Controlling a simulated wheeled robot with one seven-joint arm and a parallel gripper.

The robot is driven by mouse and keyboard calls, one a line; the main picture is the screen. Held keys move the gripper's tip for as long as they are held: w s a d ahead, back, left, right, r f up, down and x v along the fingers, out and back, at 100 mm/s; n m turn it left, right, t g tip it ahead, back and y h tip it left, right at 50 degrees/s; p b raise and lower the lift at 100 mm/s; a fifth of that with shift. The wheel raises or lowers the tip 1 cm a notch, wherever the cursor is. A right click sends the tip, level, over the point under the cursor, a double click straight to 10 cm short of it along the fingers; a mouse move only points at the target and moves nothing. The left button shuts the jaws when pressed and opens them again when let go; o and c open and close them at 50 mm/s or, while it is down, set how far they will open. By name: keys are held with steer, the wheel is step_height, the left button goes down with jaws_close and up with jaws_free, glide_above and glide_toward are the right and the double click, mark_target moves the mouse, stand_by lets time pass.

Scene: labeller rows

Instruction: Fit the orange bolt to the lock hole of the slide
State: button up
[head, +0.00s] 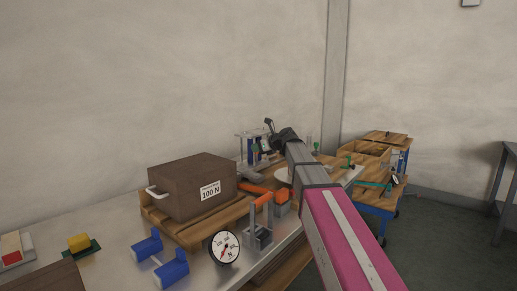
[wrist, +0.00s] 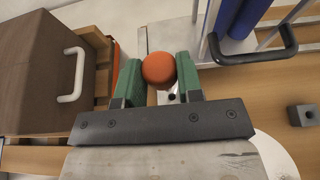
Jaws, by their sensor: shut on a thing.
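The orange bolt shows its round head (wrist: 159,69) in the wrist view. My gripper (wrist: 158,78) has two green fingers, one on each side of the head, and is shut on it. The bolt's shank is hidden beneath the head. A small dark hole (wrist: 172,97) in a pale metal part shows just below and right of the head; I cannot tell whether it is the lock hole of the slide. In the head view my gripper (head: 257,150) is at the far end of the bench, and the bolt cannot be made out there.
A brown box (head: 192,187) marked 100 N, with a white handle, stands on a wooden board at left. A rack with blue cylinders (wrist: 238,18) and a black handle (wrist: 254,50) is close at right. A round gauge (head: 225,247) and blue blocks (head: 172,272) are nearer.

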steer(key=shift+f, duration=0.15)
steer(key=shift+f, duration=2.75)
steer(key=shift+f, duration=2.1)
steer(key=o, duration=1)
steer(key=shift+d, duration=0.1)
steer(key=v, duration=1)
steer(key=shift+s+d+r, duration=0.15)
steer(key=shift+s+d, duration=0.05)
steer(key=shift+s, duration=0.05)
